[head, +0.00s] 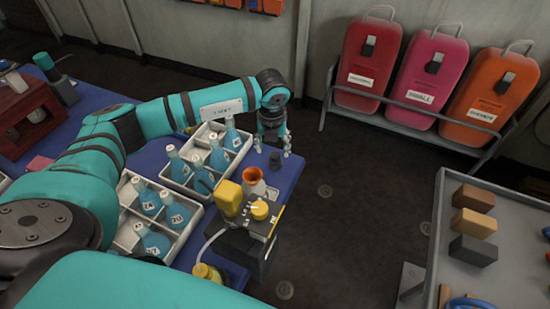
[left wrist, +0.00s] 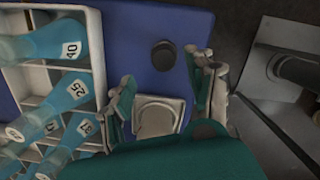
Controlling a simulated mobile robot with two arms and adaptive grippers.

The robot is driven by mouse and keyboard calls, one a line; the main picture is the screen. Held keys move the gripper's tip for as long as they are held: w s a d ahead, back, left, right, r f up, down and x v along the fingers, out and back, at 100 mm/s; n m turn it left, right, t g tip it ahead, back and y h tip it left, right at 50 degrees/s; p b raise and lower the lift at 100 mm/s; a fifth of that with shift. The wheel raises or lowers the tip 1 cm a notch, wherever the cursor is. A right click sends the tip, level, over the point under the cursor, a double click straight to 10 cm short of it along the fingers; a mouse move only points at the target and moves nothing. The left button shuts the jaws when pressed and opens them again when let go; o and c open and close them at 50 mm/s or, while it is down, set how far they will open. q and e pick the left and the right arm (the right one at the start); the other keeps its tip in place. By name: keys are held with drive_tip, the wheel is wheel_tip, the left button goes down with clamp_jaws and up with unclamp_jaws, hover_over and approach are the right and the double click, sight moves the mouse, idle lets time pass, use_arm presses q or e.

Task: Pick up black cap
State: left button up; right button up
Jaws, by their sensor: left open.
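The black cap (left wrist: 163,55) is a small, dark round piece on the blue tabletop (left wrist: 130,25) in the left wrist view. In the head view the cap (head: 275,160) shows near the table's right edge, behind the orange-rimmed cup. My left gripper (head: 273,147) is open and empty, pointing down near the cap. In the left wrist view the fingers (left wrist: 163,72) are spread, with the cap just beyond the gap between their tips. My right gripper is not in view.
White divided crates (head: 166,172) with several numbered blue flasks stand left of the cap. The orange-rimmed cup (head: 253,176) and a yellow-and-black device (head: 245,215) stand in front. The table's edge lies close on the right. A grey bench (head: 440,230) stands further right.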

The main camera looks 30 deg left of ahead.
sight(275, 155)
use_arm(q)
drive_tip(key=f, duration=0.2)
drive_tip(key=w+f, duration=0.1)
drive_tip(key=f, duration=0.1)
drive_tip(key=shift+d+f+p, duration=0.1)
drive_tip(key=shift+f+p, duration=0.15)
drive_tip(key=shift+p, duration=0.05)
drive_tip(key=c, duration=1)
